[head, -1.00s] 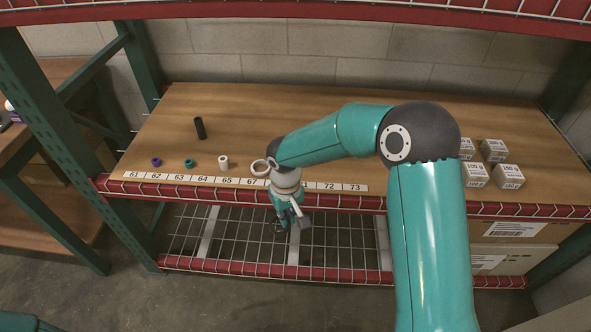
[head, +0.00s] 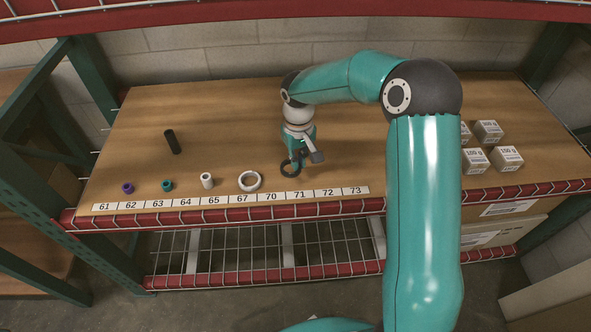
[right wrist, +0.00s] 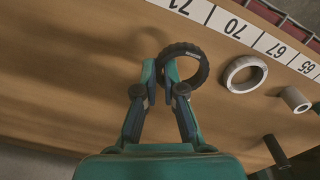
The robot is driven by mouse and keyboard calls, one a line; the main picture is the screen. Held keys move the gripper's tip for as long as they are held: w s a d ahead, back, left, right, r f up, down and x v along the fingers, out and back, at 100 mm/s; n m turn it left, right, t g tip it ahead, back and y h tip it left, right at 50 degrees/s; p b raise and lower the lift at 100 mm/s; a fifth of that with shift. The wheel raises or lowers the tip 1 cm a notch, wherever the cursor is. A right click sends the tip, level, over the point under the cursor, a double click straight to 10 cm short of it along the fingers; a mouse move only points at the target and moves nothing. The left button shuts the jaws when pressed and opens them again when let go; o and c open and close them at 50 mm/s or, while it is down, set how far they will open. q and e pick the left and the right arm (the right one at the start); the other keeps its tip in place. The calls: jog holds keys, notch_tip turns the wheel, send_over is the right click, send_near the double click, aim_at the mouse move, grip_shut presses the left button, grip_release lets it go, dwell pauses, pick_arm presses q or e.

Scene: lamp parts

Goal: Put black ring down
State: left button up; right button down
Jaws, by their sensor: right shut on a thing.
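The black ring (head: 284,173) is at the wooden shelf board, behind the labels 70 and 71. My right gripper (head: 296,163) reaches down to it from above and behind. In the right wrist view my right gripper (right wrist: 161,72) is shut on one side of the black ring (right wrist: 203,66), with one finger inside the ring and one outside. I cannot tell whether the ring touches the board or hangs just above it. My left gripper is not in view.
A white ring (head: 249,189) stands left of the black ring, behind label 67. Further left are a white sleeve (head: 207,181), a teal piece (head: 167,185), a purple piece (head: 128,188) and a black tube (head: 172,142). Several white weight boxes (head: 489,131) stand at the right.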

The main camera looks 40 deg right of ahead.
notch_tip(320, 180, down, 4)
jog(key=shift+f, duration=0.1)
dwell(0.4)
jog(key=c, duration=1.3)
grip_release()
notch_tip(320, 180, up, 12)
jog(key=shift+a+r+p, duration=0.1)
jog(key=shift+p, duration=0.2)
